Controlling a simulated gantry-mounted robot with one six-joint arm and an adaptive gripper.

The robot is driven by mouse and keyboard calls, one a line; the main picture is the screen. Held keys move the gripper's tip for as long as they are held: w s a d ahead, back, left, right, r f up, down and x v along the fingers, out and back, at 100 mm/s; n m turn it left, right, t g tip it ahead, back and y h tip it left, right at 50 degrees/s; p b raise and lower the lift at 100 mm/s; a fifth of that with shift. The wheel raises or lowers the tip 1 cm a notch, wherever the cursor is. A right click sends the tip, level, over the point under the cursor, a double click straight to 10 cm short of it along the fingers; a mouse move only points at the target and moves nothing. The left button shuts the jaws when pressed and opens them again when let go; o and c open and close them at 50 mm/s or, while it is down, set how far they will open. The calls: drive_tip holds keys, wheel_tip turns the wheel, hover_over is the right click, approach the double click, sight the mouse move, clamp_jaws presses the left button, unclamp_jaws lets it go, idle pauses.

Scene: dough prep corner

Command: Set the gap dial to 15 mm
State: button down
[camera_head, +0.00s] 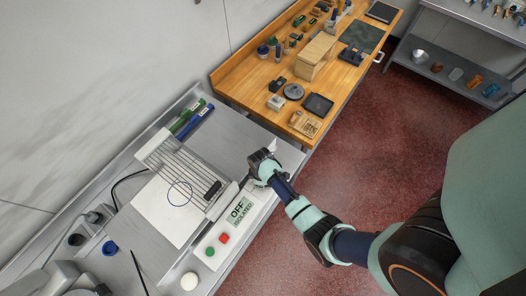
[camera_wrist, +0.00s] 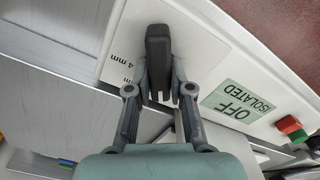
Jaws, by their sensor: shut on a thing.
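The gap dial's dark handle (camera_wrist: 158,48) stands up from a white panel (camera_wrist: 205,48) in the wrist view. My gripper (camera_wrist: 160,84) is shut on this handle, with one finger on each side. Beside the handle, "4 mm" is printed on the panel and part of another "mm" mark shows; the rest of the scale is hidden by the handle and fingers. I cannot read the dial's setting. In the head view my gripper (camera_head: 262,164) is at the right end of the machine's front panel (camera_head: 222,224) and covers the dial.
An "OFF ISOLATED" sign (camera_head: 240,211), a red button (camera_head: 224,238) and a green button (camera_head: 210,251) are on the front panel. A wire guard (camera_head: 180,165) stands on the machine. A wooden bench (camera_head: 262,92) with tools is behind. The red floor at right is clear.

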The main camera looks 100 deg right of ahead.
drive_tip(key=n, duration=0.7)
drive_tip(key=c, duration=1)
unclamp_jaws()
drive_tip(key=shift+o, duration=0.2)
drive_tip(key=shift+r, duration=3.05)
